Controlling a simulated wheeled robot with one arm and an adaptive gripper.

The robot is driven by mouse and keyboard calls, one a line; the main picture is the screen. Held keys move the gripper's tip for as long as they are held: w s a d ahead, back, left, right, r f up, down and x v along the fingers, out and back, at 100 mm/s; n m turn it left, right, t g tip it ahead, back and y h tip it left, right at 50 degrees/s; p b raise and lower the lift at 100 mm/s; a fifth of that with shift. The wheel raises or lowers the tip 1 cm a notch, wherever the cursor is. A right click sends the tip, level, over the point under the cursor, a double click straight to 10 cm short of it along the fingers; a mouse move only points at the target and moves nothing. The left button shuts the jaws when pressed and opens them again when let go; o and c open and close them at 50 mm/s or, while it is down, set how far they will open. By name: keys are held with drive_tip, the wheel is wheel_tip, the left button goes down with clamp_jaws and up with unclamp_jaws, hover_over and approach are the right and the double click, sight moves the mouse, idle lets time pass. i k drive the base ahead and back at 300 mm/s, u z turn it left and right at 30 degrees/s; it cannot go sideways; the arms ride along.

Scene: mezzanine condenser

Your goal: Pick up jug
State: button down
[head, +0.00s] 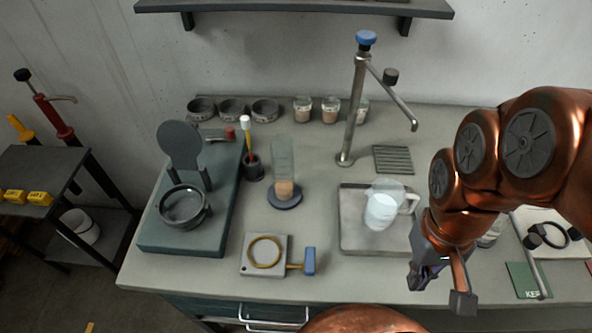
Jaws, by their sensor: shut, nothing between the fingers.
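The jug (381,212) is a clear, pale vessel with a white handle on its right side. It stands upright on a grey metal tray (352,240) in the middle right of the counter. My gripper (438,288) is shut and empty, in front and to the right of the jug, near the counter's front edge. It is apart from the jug, and the jug's handle lies behind and left of my wrist.
A tall metal tap (354,115) rises behind the tray, with a ridged grate (393,160) beside it. A ring plate with a blue handle (265,253) lies left of the tray. A green card (524,279) lies at right.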

sight(386, 197)
drive_tip(key=z, duration=0.6)
drive_tip(key=k, duration=1.8)
drive_tip(key=u, duration=1.25)
drive_tip(key=i, duration=0.3)
